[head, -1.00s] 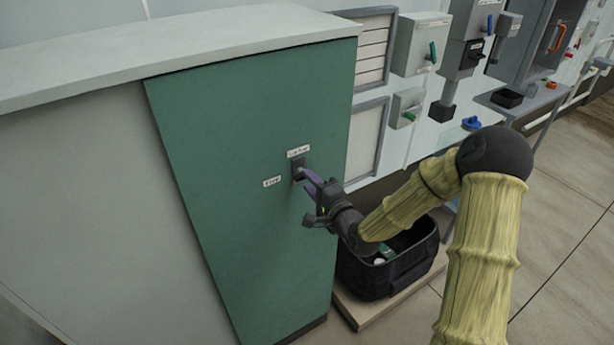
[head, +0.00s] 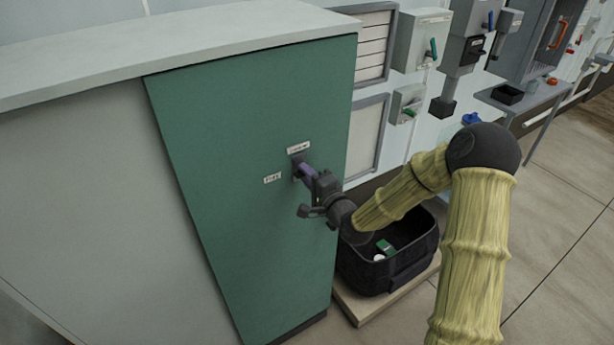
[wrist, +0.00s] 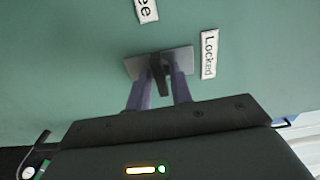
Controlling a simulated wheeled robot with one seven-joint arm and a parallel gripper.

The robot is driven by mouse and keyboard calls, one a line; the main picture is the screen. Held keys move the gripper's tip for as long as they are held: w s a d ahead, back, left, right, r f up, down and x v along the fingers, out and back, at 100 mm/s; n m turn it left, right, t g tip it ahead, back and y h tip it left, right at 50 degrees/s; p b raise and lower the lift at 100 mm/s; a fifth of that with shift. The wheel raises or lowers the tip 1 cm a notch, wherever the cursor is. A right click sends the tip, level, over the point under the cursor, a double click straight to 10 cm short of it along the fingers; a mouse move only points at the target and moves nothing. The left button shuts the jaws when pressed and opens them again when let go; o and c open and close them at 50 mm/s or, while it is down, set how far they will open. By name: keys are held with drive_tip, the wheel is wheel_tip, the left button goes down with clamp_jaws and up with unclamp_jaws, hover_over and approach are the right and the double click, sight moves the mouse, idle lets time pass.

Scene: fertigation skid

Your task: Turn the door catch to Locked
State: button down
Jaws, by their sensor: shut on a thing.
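The door catch (wrist: 159,74) is a small dark lever on a grey plate (wrist: 133,68) on the green door (head: 250,120). My gripper (head: 303,169) is at the catch in the head view and hides most of it. In the wrist view, the purple fingers of my gripper (wrist: 160,90) stand on either side of the lever, shut on it. The "Locked" label (wrist: 209,54) is right of the plate there, and a label ending in "ee" (wrist: 146,9) is above it. In the head view these labels sit above and left of the catch. The lever's exact angle is hard to tell.
A black bin (head: 390,262) with small items stands on a low pale platform (head: 362,308) right of the cabinet, under my arm. Grey boxes with levers (head: 420,42) hang on the wall behind. The floor at the right is clear.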

drive_tip(key=shift+f+n+b, duration=0.15)
drive_tip(key=shift+n+b, duration=0.2)
drive_tip(key=shift+n, duration=0.05)
drive_tip(key=n+b, duration=1.7)
drive_tip(key=shift+b, duration=0.35)
drive_tip(key=c, duration=1.5)
unclamp_jaws()
drive_tip(key=shift+s, duration=0.1)
